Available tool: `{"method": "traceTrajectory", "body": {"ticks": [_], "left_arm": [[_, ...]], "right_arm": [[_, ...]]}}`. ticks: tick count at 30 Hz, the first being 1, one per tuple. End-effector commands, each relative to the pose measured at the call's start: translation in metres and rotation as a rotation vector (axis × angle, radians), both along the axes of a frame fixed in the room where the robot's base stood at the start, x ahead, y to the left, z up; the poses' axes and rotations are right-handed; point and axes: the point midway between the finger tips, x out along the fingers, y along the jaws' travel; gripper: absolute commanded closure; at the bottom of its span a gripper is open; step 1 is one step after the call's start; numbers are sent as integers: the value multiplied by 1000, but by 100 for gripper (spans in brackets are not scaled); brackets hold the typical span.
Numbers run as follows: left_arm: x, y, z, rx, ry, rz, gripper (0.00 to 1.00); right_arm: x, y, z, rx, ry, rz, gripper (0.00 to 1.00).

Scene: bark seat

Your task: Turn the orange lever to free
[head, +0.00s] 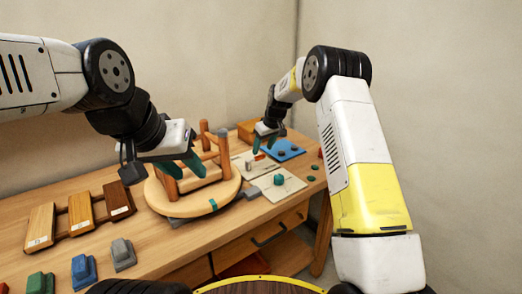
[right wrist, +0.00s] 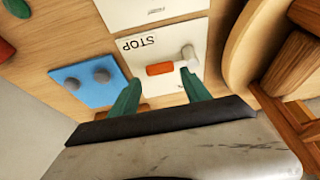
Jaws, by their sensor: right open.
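The orange lever (right wrist: 160,69) sits on a white panel (right wrist: 205,38) in the right wrist view, with a pale pivot post at its right end. A STOP label (right wrist: 137,42) lies beside it, upside down in this view. The lever also shows small in the head view (head: 259,156). My right gripper (right wrist: 160,77) is open, its green fingertips apart near either end of the lever; I cannot tell whether they touch it. It also shows in the head view (head: 265,143). My left gripper (head: 186,167) has its fingers apart above the round wooden seat (head: 222,193).
The seat has upright wooden legs and stands left of the panel. A blue plate (head: 287,150) with dark knobs lies beyond the panel. A light plate with a green knob (head: 278,180) lies nearer. Wood samples (head: 80,212) and coloured blocks (head: 83,268) are at left.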

Motion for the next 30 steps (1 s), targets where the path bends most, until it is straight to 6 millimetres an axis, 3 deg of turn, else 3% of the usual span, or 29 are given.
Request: {"method": "traceTrajectory", "body": {"ticks": [7,19,27,30], "left_arm": [[0,0,0,0,0,0,64],[0,0,0,0,0,0,64],[0,0,0,0,0,0,64],[0,0,0,0,0,0,64]], "right_arm": [[11,8,-34,0,2,-1,45],[14,10,-41,1,1,-1,45],[14,10,-41,0,0,-1,98],[14,10,-41,0,0,-1,100]]}}
